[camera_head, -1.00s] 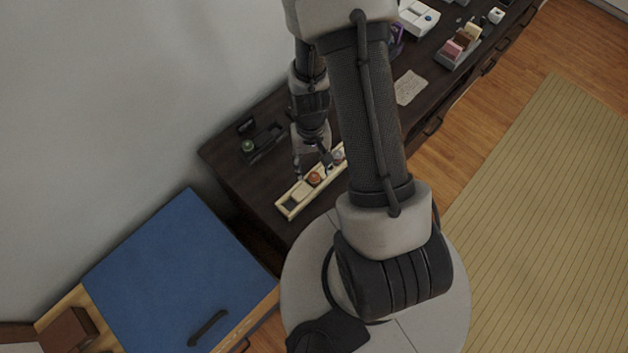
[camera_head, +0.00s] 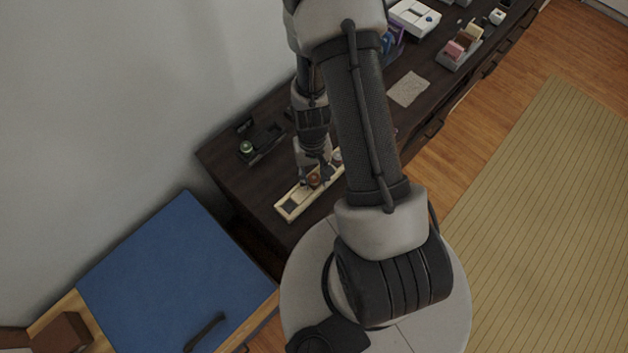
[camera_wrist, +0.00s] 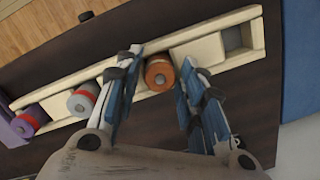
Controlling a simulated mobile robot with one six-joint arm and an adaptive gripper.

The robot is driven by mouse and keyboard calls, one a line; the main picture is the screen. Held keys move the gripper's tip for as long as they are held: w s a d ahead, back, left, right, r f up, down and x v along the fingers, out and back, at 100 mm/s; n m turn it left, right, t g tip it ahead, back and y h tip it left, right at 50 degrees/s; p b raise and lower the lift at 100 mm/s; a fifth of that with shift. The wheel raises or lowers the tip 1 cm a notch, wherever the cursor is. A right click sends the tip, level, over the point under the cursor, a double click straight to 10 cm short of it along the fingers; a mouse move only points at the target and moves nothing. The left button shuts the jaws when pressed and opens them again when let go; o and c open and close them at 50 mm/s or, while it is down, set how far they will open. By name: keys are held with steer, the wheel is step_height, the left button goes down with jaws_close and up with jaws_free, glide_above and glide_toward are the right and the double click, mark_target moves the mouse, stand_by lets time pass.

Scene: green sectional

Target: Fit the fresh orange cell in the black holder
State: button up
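The orange cell (camera_wrist: 160,74) stands in a slot of a pale wooden rack, between the open fingers of my gripper (camera_wrist: 160,82) in the wrist view. The fingers are spread on either side of it, apart from it. In the head view my gripper (camera_head: 316,178) is low over the rack (camera_head: 290,208), and the orange cell (camera_head: 313,180) shows between its fingers. The black holder (camera_head: 262,146) lies on the dark desk left of my gripper, with a green round piece (camera_head: 246,147) at its left end.
A paper sheet (camera_head: 408,89) and a card box (camera_head: 460,47) lie farther along the desk. A blue-topped cabinet (camera_head: 175,270) stands lower left.

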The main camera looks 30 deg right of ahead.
jaws_close()
stand_by(0.3)
